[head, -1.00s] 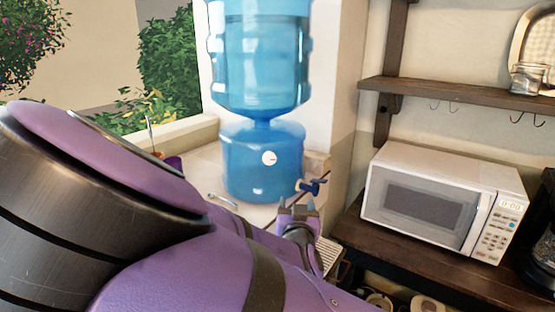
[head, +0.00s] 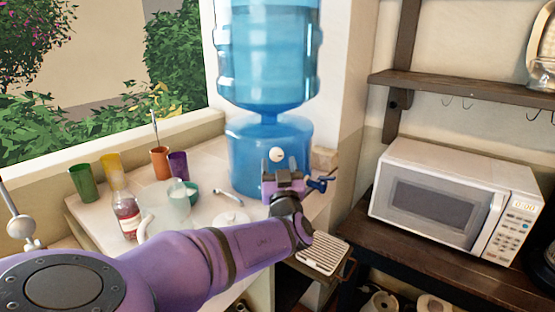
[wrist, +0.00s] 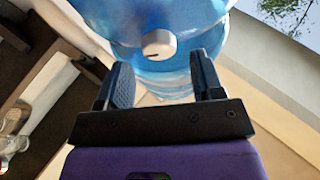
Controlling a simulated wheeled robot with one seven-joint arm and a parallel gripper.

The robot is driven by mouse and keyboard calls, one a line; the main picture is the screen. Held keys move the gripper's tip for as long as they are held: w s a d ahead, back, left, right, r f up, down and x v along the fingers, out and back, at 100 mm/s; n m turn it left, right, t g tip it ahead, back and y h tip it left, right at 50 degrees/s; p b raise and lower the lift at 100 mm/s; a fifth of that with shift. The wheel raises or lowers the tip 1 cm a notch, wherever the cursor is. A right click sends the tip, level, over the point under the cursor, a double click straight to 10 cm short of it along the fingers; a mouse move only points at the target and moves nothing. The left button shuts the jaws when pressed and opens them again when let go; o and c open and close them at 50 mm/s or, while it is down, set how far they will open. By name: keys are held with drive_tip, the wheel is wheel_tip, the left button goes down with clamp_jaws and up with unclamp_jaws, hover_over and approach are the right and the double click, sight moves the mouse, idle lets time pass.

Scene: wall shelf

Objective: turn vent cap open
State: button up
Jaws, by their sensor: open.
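The vent cap (head: 276,154) is a small round white knob on the front of the blue lower tank (head: 240,150) of the water dispenser. In the wrist view the vent cap (wrist: 159,44) sits just beyond the fingertips, a little left of the middle of the gap, with a dark mark on its face. My gripper (head: 283,178) is in front of the tank, just below the cap. In the wrist view my gripper (wrist: 162,75) is open, with its two dark fingers apart and nothing between them. Neither finger appears to touch the cap.
A blue tap (head: 318,183) sticks out close right of my gripper, above a slatted drip tray (head: 324,253). A large bottle (head: 268,55) stands on the tank. A microwave (head: 450,205) is at right.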

sight(276, 154)
drive_tip(key=shift+x, duration=1.3)
drive_tip(key=shift+c, duration=0.2)
drive_tip(key=c, duration=0.8)
drive_tip(key=shift+c, duration=0.2)
